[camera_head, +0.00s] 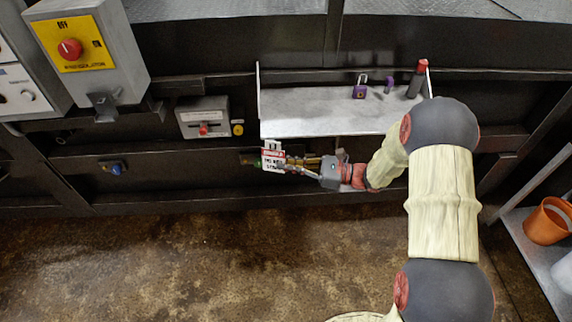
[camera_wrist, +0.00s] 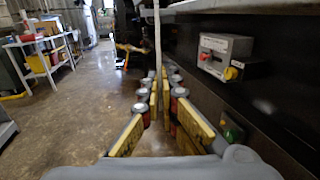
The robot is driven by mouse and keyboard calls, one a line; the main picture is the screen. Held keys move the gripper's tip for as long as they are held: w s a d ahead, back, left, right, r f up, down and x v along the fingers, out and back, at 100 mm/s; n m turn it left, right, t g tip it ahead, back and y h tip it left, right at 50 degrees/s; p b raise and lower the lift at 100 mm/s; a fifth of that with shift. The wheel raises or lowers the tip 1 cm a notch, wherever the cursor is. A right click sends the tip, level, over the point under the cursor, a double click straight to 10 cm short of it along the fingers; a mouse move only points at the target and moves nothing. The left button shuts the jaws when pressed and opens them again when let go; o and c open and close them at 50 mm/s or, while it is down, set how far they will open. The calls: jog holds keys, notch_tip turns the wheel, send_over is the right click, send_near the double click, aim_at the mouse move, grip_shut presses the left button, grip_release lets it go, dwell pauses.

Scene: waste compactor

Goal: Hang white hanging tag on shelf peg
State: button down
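The white hanging tag (camera_head: 274,157), with a red band and dark lettering, is upright just below the front left part of the metal shelf (camera_head: 310,122). My gripper (camera_head: 289,164) reaches it from the right, with its fingers closed on the tag. In the wrist view, the yellow-padded fingers (camera_wrist: 160,85) converge on a thin pale upright strip (camera_wrist: 157,35), which looks like the tag edge-on. I cannot make out a shelf peg clearly in either view.
A purple padlock (camera_head: 360,90), a small purple item (camera_head: 388,85) and a red-capped dark marker (camera_head: 417,80) stand on the shelf. A grey box with a red switch (camera_head: 203,120) is left of the tag. An orange bucket (camera_head: 546,222) is at right. The floor in front is clear.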

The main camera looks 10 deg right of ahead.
jog(key=c, duration=2)
grip_release()
jog(key=shift+o, duration=0.2)
